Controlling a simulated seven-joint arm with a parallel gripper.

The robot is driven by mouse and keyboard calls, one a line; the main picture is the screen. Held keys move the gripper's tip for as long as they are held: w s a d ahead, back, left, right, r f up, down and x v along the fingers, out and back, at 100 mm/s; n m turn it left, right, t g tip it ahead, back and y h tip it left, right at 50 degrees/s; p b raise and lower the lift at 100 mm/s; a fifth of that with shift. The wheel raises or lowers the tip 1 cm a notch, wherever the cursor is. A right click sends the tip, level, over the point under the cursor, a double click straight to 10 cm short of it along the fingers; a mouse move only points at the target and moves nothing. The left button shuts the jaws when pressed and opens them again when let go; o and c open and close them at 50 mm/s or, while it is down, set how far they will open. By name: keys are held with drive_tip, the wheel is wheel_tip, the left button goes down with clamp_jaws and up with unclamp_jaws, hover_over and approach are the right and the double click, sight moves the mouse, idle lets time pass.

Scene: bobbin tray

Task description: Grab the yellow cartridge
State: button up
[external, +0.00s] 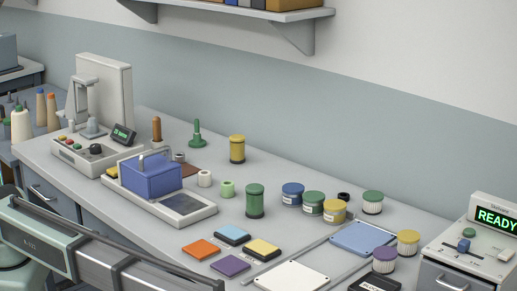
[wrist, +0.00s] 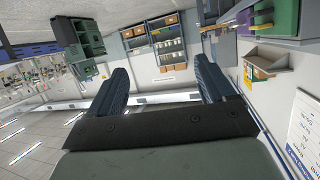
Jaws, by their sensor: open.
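Several yellow things are on the bench in the external view, and I cannot tell for sure which is the cartridge. A flat yellow square block (external: 262,248) lies among other coloured blocks at the front. A yellow spool (external: 237,149) stands upright at the back. A short yellow labelled canister (external: 334,212) and a yellow-topped ribbed jar (external: 408,242) stand at the right. My gripper (wrist: 161,84) is open and empty in the wrist view, with its two dark fingers wide apart, facing the room's shelves. Its fingers are not visible in the external view.
Flat orange (external: 201,249), blue (external: 233,234) and purple (external: 230,265) blocks lie beside the yellow block. A green spool (external: 255,201), green canister (external: 313,203) and blue canister (external: 292,194) stand nearby. A machine with a blue box (external: 150,178) is at the left.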

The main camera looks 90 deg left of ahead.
wheel_tip(320, 180, up, 5)
drive_tip(key=w+a+m, duration=0.1)
drive_tip(key=w, duration=0.2)
drive_tip(key=w+a+r+m+t+y, duration=0.15)
drive_tip(key=w+a, duration=0.25)
drive_tip(key=a, duration=0.7)
drive_tip(key=w+a+r+m+y, duration=0.15)
drive_tip(key=w+a, duration=0.35)
drive_tip(key=a, duration=0.6)
drive_tip(key=a+r+m+y, duration=0.2)
drive_tip(key=a+m+y, duration=0.35)
drive_tip(key=a, duration=3.55)
drive_tip(key=m+g+y, duration=0.3)
drive_tip(key=g+y, duration=0.4)
approach(236, 137)
drive_tip(key=x, duration=0.6)
drive_tip(key=shift+w+d, duration=0.1)
drive_tip(key=shift+a+x, duration=0.2)
drive_tip(key=shift+x, duration=2.45)
